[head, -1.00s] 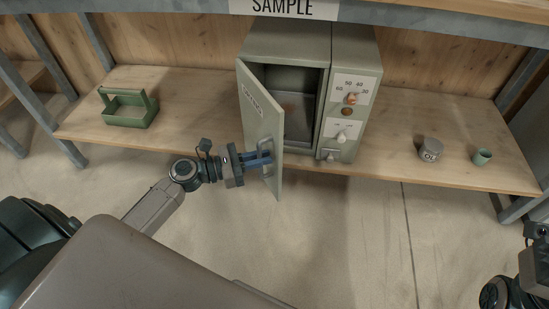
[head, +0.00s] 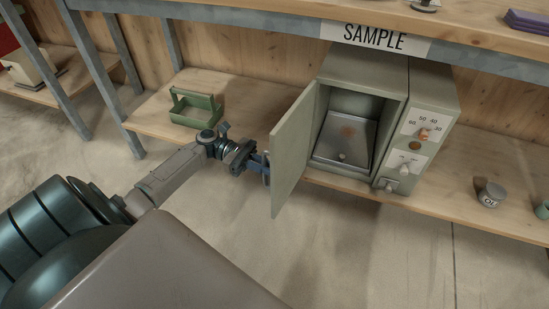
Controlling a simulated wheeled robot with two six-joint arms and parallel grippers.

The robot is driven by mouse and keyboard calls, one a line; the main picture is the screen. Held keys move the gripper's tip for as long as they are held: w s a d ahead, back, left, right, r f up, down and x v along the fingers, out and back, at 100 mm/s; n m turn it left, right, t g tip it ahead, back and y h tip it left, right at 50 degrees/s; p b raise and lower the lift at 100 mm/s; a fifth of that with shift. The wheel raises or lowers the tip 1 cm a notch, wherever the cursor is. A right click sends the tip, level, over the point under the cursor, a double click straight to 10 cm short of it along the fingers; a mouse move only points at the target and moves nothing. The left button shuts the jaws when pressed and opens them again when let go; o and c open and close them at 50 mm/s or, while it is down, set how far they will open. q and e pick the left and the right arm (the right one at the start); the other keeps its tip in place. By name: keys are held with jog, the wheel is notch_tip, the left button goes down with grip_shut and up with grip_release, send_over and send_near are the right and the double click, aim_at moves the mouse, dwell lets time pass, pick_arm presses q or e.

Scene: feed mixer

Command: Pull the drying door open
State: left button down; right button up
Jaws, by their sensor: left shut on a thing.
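The drying door (head: 292,150) is a pale green panel hinged on the left side of the oven cabinet (head: 365,66). It stands wide open, swung out toward me, and the inside shows with a metal tray (head: 338,155) that has a brownish patch. My left gripper (head: 262,163) is at the door's outer face, by its free edge, shut on the door handle (head: 266,174), which is mostly hidden by the fingers and the door. My right gripper is not in view.
A green carrier (head: 196,108) stands on the wooden shelf left of the oven. A grey tin (head: 491,194) and a green cup (head: 542,209) stand to the right. Dials (head: 424,134) are on the oven's right panel. The floor in front is clear.

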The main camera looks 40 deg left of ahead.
pick_arm(q)
jog(key=shift+a, duration=0.7)
jog(key=c, duration=1.8)
grip_release()
jog(key=a, duration=0.3)
jog(key=s+a+p, duration=0.1)
jog(key=a, duration=0.6)
jog(key=shift+s+a+p, duration=0.25)
jog(key=shift+a+p, duration=0.1)
jog(key=shift+p, duration=0.05)
